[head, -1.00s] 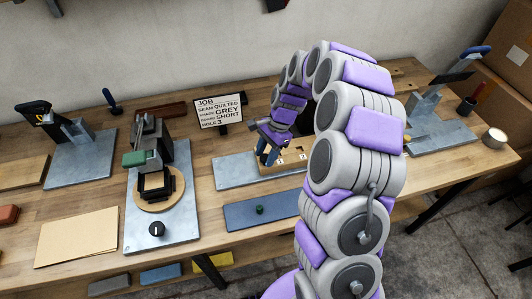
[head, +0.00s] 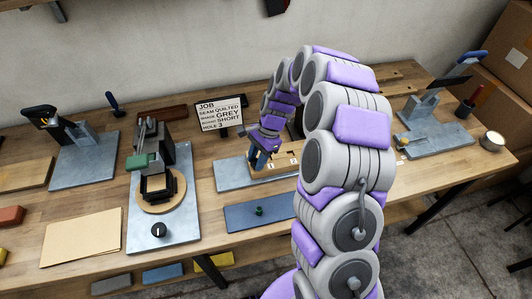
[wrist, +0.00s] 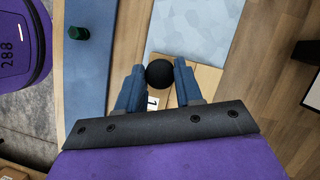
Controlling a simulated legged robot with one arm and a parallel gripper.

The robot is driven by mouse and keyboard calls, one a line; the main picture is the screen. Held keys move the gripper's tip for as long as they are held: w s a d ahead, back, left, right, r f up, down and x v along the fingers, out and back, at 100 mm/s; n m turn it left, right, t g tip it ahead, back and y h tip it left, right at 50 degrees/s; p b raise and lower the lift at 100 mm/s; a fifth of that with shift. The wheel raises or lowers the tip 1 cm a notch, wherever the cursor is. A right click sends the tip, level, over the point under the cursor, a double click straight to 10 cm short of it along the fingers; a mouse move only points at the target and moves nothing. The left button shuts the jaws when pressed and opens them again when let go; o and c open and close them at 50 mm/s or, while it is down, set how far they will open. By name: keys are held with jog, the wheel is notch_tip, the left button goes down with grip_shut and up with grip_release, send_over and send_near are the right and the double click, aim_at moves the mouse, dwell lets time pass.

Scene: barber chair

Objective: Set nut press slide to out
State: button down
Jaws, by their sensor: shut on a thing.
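The wooden slide block (head: 282,167) with number labels sits on a pale metal plate (head: 228,178) at the middle of the bench. It also shows in the wrist view (wrist: 203,80), where a round black knob (wrist: 159,74) is at its end. My gripper (head: 257,162) is at the left end of the block. In the wrist view my gripper (wrist: 159,70) has one finger on each side of the knob and is shut on it. My arm hides the right part of this station in the head view.
A dark blue plate with a green knob (head: 259,211) lies in front. A press with a round wooden base (head: 160,196) stands to the left. A job sign (head: 220,115) stands behind. Another metal station (head: 440,138) is at the right.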

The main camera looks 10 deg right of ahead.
jog(key=a+p, duration=0.2)
jog(key=a, duration=0.2)
jog(key=a+p, duration=0.2)
jog(key=a, duration=0.3)
jog(key=shift+w+a+r, duration=0.15)
jog(key=shift+a, duration=0.05)
jog(key=shift+d, duration=0.2)
jog(key=c, duration=1.2)
grip_release()
jog(key=o, duration=0.4)
jog(key=shift+a, duration=0.4)
jog(key=shift+o, duration=0.2)
jog(key=shift+d, duration=0.15)
jog(key=shift+d+r, duration=0.1)
jog(key=shift+d, duration=0.05)
jog(key=p+v, duration=0.3)
jog(key=v, duration=1.3)
jog(key=shift+r, duration=0.4)
